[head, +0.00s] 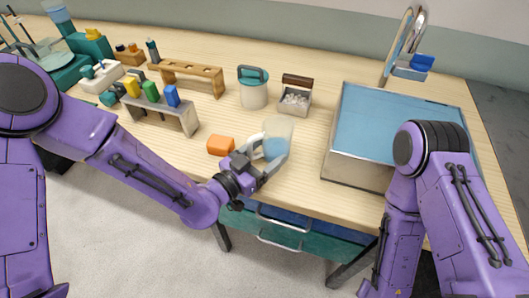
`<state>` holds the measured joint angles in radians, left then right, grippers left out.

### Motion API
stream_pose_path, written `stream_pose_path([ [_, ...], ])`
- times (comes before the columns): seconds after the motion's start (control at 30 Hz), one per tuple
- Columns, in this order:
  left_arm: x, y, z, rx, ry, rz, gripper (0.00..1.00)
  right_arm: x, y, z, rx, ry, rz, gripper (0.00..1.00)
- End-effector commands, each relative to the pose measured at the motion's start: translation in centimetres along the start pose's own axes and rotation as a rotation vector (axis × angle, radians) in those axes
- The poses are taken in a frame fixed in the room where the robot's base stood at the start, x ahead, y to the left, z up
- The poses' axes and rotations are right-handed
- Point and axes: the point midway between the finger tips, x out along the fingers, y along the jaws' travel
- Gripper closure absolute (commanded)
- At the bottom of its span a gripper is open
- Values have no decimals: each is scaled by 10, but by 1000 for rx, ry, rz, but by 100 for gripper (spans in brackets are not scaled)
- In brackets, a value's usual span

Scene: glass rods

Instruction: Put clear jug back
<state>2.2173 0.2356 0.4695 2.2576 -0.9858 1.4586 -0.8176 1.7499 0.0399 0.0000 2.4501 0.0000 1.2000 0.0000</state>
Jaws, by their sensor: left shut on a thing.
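The clear jug (279,130) is near the front edge of the wooden bench and has light blue contents in its lower part. My left gripper (265,153) is shut on the clear jug from its left front side. The fingers cover part of the jug. I cannot tell whether its base touches the bench. My right arm comes in at the right in front of the sink, and its gripper does not show.
A teal-lidded container (253,88) and a small box of white pieces (295,95) stand behind. A metal-sided sink (352,170) is at right. Racks (172,117) stand at left.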

Motion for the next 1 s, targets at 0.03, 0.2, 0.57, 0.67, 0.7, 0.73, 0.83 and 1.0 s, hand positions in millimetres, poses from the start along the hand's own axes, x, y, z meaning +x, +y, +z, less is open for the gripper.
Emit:
stream_pose_path([
  [0.03,0,0,1,1,2,0,70,-1,0,0,0,0,0,57],
  [0.2,0,0,1,2,2,0,70,0,0,0,0,0,0,57],
  [0.57,0,-1,4,1,1,0,0,3,0,1,0,0,0,57],
  [0.67,0,-1,4,1,1,0,0,3,0,1,0,0,0,57],
  [0.7,0,-1,3,1,1,0,0,2,0,1,0,0,0,57],
  [0.73,0,-1,1,1,1,0,0,0,0,0,0,0,0,57],
  [0.83,-11,-1,3,2,-1,0,0,4,0,1,0,0,0,57],
  [1.0,-55,-2,4,1,1,-3,0,15,-1,6,0,0,0,57],
])
